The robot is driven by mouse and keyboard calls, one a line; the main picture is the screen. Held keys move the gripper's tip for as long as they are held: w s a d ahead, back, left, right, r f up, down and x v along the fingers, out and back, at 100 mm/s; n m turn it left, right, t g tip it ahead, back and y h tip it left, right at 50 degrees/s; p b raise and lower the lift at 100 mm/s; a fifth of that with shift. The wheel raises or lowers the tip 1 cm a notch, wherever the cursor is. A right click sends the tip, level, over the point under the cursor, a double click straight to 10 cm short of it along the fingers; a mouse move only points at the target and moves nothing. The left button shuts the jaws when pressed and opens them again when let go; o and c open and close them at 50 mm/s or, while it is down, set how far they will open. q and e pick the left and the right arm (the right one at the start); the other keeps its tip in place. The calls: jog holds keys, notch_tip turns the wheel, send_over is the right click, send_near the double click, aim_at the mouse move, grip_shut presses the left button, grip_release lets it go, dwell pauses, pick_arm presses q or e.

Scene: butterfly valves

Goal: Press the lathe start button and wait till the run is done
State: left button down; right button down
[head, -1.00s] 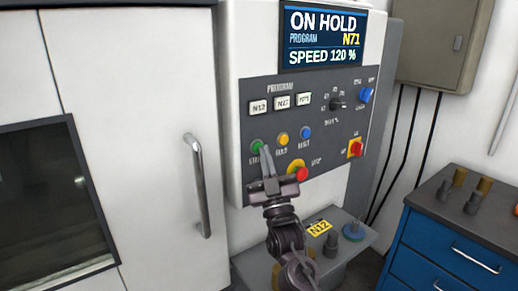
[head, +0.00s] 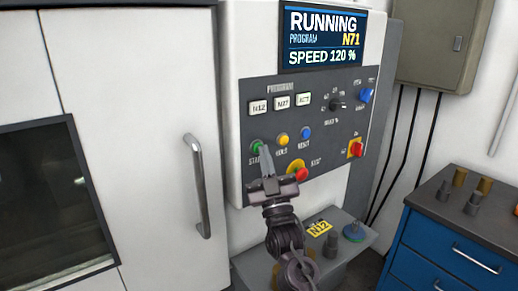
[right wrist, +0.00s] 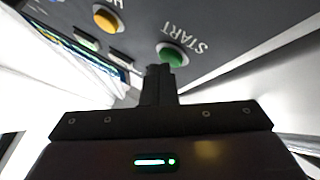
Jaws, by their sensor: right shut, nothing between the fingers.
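The green start button (head: 256,147) sits at the left of the button row on the lathe's dark control panel (head: 350,118). It also shows in the right wrist view (right wrist: 172,57), beside the word START. My right gripper (head: 267,150) is shut and empty, its fingertips close to the start button; in the right wrist view the tips (right wrist: 159,72) reach the button's lower edge. I cannot tell whether they touch it. The display (head: 322,40) reads RUNNING, program N71, speed 120 %. My left gripper is out of view.
A yellow button (head: 282,139) and a blue button (head: 305,132) are right of the start button. A red stop button (head: 301,174) is below, near my gripper. The lathe door handle (head: 198,185) stands out at left. A blue cabinet (head: 450,250) is at right.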

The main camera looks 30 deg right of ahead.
jog(key=shift+s, duration=0.65)
jog(key=s, duration=0.5)
jog(key=shift+d, duration=0.25)
jog(key=shift+f, duration=0.1)
dwell(0.5)
